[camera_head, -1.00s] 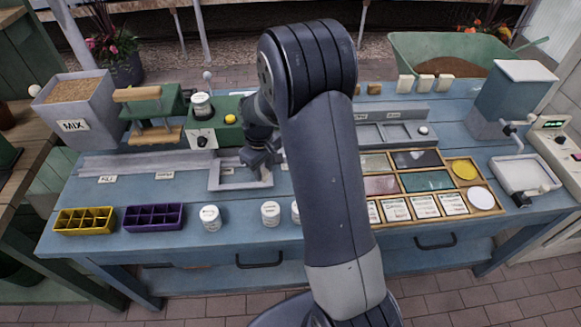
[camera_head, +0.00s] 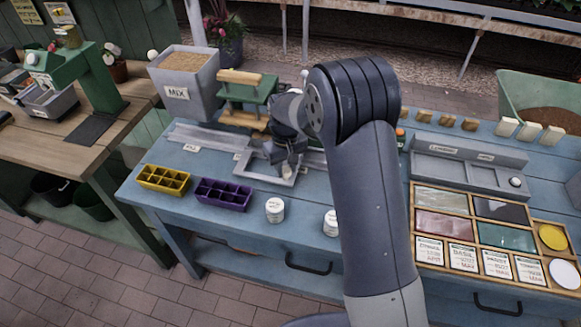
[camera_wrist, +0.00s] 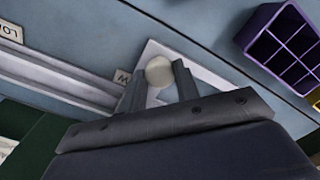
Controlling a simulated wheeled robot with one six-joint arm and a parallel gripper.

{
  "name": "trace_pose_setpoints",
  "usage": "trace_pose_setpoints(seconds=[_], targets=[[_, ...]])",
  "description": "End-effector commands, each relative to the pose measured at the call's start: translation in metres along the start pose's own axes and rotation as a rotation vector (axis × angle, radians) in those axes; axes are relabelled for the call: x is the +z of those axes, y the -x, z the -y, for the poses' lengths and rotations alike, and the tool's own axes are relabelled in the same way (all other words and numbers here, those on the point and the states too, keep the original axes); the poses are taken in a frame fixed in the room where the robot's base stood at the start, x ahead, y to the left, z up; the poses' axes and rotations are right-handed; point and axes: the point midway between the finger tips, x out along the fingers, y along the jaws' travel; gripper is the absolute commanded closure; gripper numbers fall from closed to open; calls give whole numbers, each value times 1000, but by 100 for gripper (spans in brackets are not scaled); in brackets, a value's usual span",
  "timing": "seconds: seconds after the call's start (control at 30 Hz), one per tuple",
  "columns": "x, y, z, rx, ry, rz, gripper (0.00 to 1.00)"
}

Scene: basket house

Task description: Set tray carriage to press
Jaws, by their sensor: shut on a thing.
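The tray carriage (camera_head: 300,160) is a flat grey frame on the long grey rail (camera_head: 205,136) along the blue bench. It shows as a pale plate in the wrist view (camera_wrist: 200,72). My gripper (camera_head: 287,168) is low over it. In the wrist view my gripper's two fingers (camera_wrist: 160,85) are shut on the carriage's round cream knob (camera_wrist: 158,72). The press (camera_head: 262,90), green with wooden bars, stands behind the rail, slightly left of the carriage. A bench label (camera_head: 243,155) is beside the carriage's left edge; I cannot read it.
A yellow tray (camera_head: 163,180) and a purple tray (camera_head: 223,195) sit at the front left. White jars (camera_head: 275,210) stand right of them. A grey MIX bin (camera_head: 185,80) is at the back left. My arm hides part of the bench.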

Motion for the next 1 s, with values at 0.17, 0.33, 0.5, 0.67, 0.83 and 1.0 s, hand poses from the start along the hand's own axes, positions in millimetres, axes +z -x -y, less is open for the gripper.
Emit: trace_pose_setpoints(seconds=[0.17, 0.33, 0.5, 0.67, 0.83, 1.0], targets=[[0, 1, 0, 0, 0, -2, 100], [0, 1, 0, 0, 0, -2, 62], [0, 0, 0, 0, 0, -1, 48], [0, 0, 0, 0, 0, -1, 48], [0, 6, 0, 1, 0, -2, 48], [-1, 34, 0, 1, 0, -5, 48]])
